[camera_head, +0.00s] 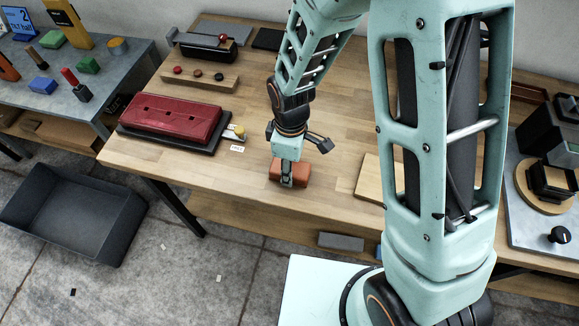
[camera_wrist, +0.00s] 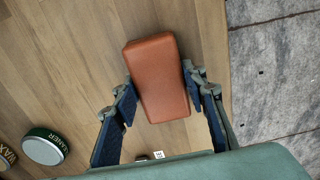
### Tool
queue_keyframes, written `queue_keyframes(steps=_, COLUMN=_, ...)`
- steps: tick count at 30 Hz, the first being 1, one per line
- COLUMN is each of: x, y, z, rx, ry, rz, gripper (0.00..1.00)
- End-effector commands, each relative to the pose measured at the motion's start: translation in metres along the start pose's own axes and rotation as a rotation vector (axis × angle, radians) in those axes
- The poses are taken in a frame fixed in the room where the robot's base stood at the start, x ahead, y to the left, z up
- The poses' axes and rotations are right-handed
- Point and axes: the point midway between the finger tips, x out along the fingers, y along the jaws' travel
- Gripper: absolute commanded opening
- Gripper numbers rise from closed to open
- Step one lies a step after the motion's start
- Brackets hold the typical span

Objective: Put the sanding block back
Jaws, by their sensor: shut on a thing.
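An orange-brown block, which I take to be the sanding block (camera_head: 302,173), is at the front part of the wooden workbench. My gripper (camera_head: 287,181) points down over it and is shut on it. In the wrist view the block (camera_wrist: 158,65) sits between the two blue-padded fingers of my gripper (camera_wrist: 163,88), which close on its long sides. I cannot tell whether its underside touches the bench top or is a little above it.
A red case (camera_head: 172,116) on a dark base lies left on the bench (camera_head: 240,185), near a small white label (camera_head: 237,149). A pale board (camera_head: 376,176) lies right. A grey bin (camera_head: 75,205) stands on the floor. A green-rimmed cleaner tin (camera_wrist: 43,148) shows in the wrist view.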

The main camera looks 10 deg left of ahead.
Motion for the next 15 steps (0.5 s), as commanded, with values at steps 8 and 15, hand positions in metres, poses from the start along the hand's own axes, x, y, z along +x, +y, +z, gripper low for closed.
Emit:
queue_keyframes(steps=8, x=0.003, y=0.0002, z=0.0001, rx=0.001, ry=0.0, rz=0.0, gripper=0.44)
queue_keyframes(steps=15, x=0.0029, y=0.0, z=0.0002, rx=0.001, ry=0.0, rz=0.0, gripper=0.57)
